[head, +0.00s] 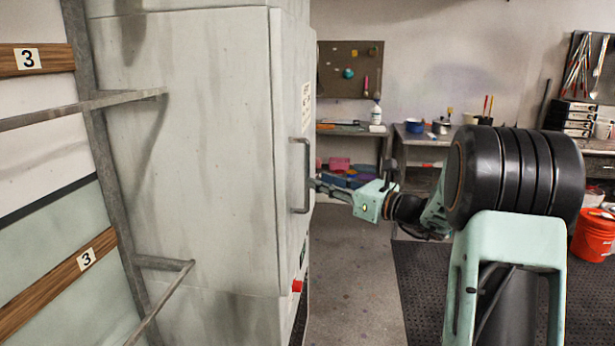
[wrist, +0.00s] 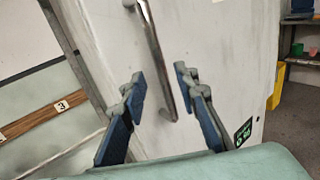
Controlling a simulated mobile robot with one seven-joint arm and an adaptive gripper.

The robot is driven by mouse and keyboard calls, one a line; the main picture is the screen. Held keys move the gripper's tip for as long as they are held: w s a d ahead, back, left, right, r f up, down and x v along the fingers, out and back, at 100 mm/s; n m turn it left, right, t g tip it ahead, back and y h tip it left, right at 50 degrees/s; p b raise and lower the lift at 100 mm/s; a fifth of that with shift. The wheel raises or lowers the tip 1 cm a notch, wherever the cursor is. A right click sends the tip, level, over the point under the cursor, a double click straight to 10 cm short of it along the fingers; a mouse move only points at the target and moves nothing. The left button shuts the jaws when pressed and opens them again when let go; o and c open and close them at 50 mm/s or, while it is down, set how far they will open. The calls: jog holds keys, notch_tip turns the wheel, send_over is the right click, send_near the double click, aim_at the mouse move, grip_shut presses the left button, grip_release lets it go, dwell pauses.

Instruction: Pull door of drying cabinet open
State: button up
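The drying cabinet (head: 185,150) is tall, white and streaked, at the left of the head view. Its door (head: 287,110) is seen at a steep angle and looks shut. A grey vertical bar handle (head: 306,142) is on the door. The handle (wrist: 158,55) also shows in the wrist view, running down between the fingers. My gripper (head: 322,187) is right by the handle in the head view, with its tips partly hidden. In the wrist view my gripper (wrist: 160,80) is open, its blue-padded fingers apart on either side of the handle. I cannot tell whether they touch it.
A metal rack with wooden strips (head: 60,290) numbered 3 stands left of the cabinet. A red button (head: 297,286) is low on the cabinet front. Workbenches (head: 425,135) and an orange bucket (head: 593,236) are behind and right. Some floor (head: 350,270) before the cabinet is clear.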

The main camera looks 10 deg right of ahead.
jog(key=x, duration=0.6)
jog(key=shift+w+a, duration=0.1)
jog(key=shift+c, duration=0.3)
grip_shut()
